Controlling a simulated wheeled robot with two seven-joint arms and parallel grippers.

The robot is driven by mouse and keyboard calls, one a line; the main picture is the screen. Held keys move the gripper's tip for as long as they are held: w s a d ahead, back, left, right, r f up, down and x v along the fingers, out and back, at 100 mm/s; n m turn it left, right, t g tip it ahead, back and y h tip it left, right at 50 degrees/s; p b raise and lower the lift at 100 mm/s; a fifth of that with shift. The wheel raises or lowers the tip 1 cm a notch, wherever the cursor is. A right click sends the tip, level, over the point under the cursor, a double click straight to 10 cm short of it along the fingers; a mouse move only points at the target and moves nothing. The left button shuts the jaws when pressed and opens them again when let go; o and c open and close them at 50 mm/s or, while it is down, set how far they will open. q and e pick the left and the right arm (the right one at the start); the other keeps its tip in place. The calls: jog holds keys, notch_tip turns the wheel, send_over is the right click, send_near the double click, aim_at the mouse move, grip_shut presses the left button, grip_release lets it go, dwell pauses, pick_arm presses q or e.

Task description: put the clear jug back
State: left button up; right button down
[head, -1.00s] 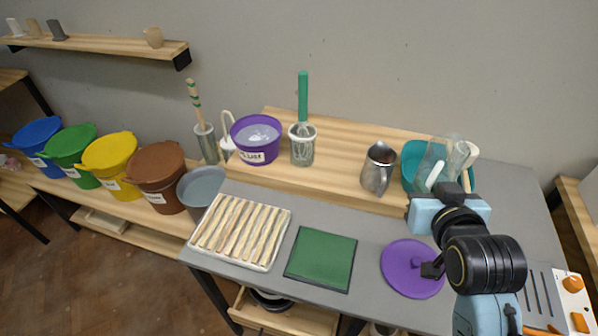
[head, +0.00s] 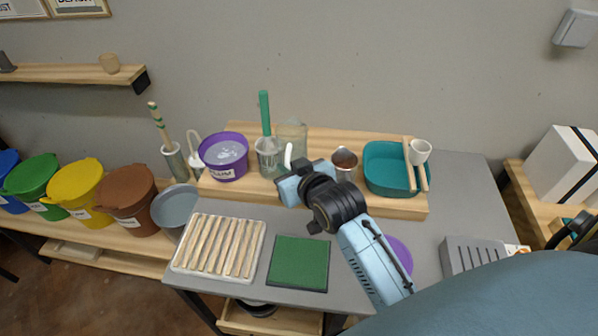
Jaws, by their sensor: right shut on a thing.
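The clear jug (head: 293,132) is a see-through vessel with a white handle (head: 288,154), in the upper middle of the head view. My right gripper (head: 289,174) is shut on it from the front. The jug is at the wooden riser (head: 375,147), just right of the clear beaker (head: 268,160) that holds a green-handled whisk (head: 265,112). The jug's lower part is hidden behind the gripper, so I cannot tell whether it touches the riser. My left gripper is out of view.
Right of the jug are a metal pitcher (head: 344,158) and a teal basin (head: 385,162) with a white cup (head: 420,151). A purple bucket (head: 223,174) stands left. A slatted tray (head: 212,225), a green mat (head: 303,280) and a partly hidden purple lid (head: 402,254) lie in front.

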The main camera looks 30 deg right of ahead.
jog(key=w+d+p, duration=0.1)
jog(key=d+p, duration=0.1)
jog(key=w+d+f+p, duration=0.1)
jog(key=p, duration=0.1)
jog(key=shift+w+d+f, duration=0.2)
jog(key=shift+w+d, duration=0.15)
jog(key=shift+w+d+f+m+p, duration=0.1)
jog(key=shift+d+f+m+p, duration=0.05)
jog(key=shift+d+m+p, duration=0.15)
pick_arm(q)
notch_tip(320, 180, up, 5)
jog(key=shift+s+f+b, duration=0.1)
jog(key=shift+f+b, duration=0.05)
jog(key=shift+b, duration=0.45)
pick_arm(e)
notch_tip(320, 180, down, 10)
jog(key=shift+f, duration=0.15)
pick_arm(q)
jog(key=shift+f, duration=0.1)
pick_arm(e)
jog(key=shift+f, duration=0.1)
jog(key=c, duration=1.9)
grip_release()
jog(key=shift+f, duration=0.1)
jog(key=o, duration=0.4)
